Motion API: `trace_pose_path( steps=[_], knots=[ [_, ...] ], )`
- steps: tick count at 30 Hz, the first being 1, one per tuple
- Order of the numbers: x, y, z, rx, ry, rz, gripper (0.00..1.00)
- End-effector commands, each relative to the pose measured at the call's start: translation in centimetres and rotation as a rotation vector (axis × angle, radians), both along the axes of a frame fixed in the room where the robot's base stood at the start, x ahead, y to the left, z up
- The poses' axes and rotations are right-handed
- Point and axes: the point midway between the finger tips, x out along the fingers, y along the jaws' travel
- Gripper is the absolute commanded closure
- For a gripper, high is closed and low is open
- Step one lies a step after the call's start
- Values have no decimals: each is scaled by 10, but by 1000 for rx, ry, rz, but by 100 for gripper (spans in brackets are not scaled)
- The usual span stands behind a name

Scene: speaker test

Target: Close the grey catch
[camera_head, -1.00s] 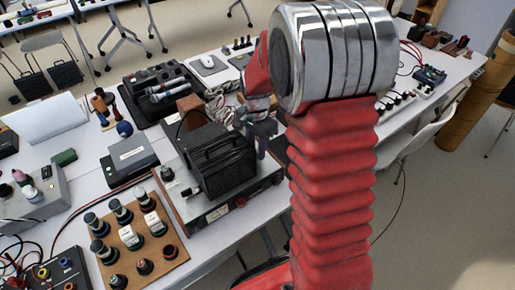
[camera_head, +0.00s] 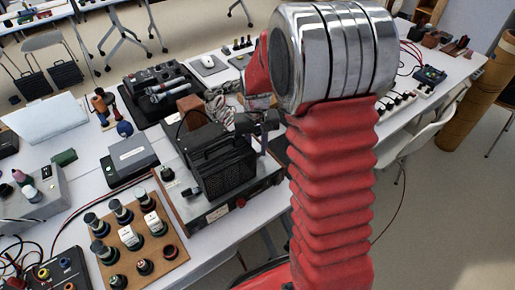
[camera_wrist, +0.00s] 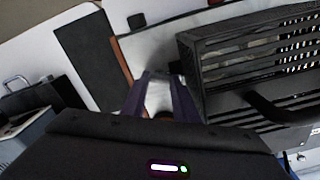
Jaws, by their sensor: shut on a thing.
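The black slatted speaker box (camera_head: 226,166) sits on a flat grey unit (camera_head: 232,205) with a wooden side. The box fills the right of the wrist view (camera_wrist: 240,62). My gripper (camera_head: 262,142) is at the right rear side of the box in the head view, partly hidden behind my arm. In the wrist view its two purple fingers (camera_wrist: 159,82) point away beside the box's left corner. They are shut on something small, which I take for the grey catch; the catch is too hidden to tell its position.
A brown board with several knobs (camera_head: 140,238) lies at the front left. A dark grey device (camera_head: 131,157) stands left of the unit. The table's front edge runs close to the unit.

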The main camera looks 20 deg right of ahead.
Motion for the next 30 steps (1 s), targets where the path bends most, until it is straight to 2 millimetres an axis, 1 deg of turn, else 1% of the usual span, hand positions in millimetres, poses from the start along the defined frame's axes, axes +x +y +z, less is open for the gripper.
trace_pose_path(
  steps=[6,15,21,30],
  knots=[
    [2,1,1,1,-4,197,96],
    [2,1,1,0,-4,389,96],
    [2,1,1,0,-5,446,96],
    [2,1,1,-1,-5,459,96]
  ],
)
